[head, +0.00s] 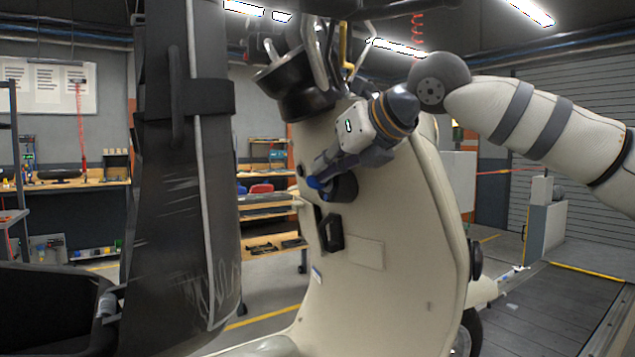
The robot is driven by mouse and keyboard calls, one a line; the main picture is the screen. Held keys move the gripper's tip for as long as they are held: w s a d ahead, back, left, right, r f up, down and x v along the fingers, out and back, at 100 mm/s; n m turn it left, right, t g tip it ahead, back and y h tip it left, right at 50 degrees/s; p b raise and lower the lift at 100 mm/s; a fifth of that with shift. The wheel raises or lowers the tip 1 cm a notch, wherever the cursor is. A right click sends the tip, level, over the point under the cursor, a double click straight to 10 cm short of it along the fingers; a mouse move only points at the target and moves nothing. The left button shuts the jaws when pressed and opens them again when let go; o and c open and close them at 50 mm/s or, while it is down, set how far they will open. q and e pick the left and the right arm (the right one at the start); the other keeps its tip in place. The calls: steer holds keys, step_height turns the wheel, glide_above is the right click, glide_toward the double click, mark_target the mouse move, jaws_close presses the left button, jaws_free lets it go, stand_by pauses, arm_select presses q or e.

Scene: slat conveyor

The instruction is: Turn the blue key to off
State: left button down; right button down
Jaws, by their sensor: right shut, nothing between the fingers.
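A cream scooter (380,262) stands in the middle of the head view, its inner leg shield facing me. The blue key (313,183) shows as a small blue piece on the upper left of this panel, beside a dark round part. My right gripper (321,172) reaches in from the right across the panel. Its fingers are shut and empty, with their tips right at the key. They partly cover the key, so I cannot tell its turn angle or whether they touch it. My left gripper is not in view.
A tall black scratched post or pad (175,190) stands close at the left and blocks part of the view. Dark handlebar parts (285,85) are above the panel. A slat conveyor floor (560,305) lies at the right. Workbenches (75,184) stand behind.

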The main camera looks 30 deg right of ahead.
steer(key=shift+w+a+f, duration=0.15)
steer(key=shift+f, duration=1.15)
stand_by(0.9)
steer(key=shift+s+d+r, duration=0.25)
steer(key=shift+s+r, duration=0.45)
steer(key=r+v, duration=0.1)
steer(key=v, duration=0.6)
steer(key=shift+r, duration=0.15)
steer(key=shift+w, duration=0.1)
